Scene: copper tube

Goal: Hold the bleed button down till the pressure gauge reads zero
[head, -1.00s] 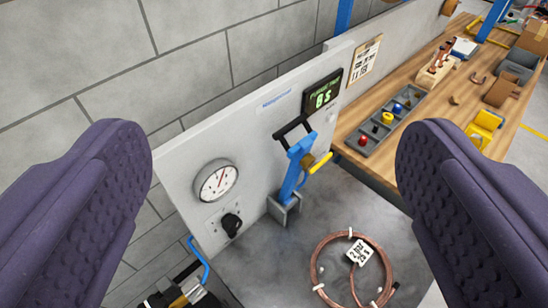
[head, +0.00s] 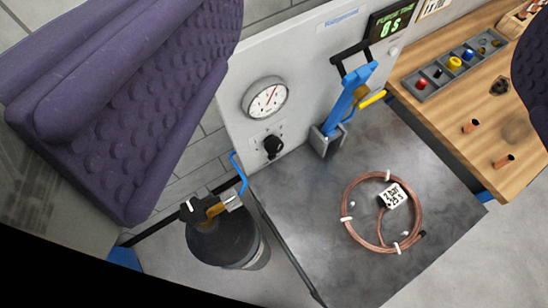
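The round white pressure gauge (head: 266,98) is on the upright grey panel (head: 318,75). Its reddish needle points up and right; the numbers are too small to read. A black knob (head: 273,147) sits on a small plate below the gauge. A small pale round button (head: 394,52) sits under the timer display. No readable label shows which control is the bleed button. My gripper (head: 330,140) is open and empty. Its purple left finger fills the upper left, and its right finger is mostly cut off at the right edge. Neither finger visibly touches a control.
A blue clamp tool (head: 346,102) with a yellow handle stands by the panel. A copper coil (head: 347,218) with a tag lies on the grey bench (head: 300,225). A dark cylinder (head: 222,240) with brass fittings and blue hose stands lower left. The purge timer display (head: 391,22) is upper right.

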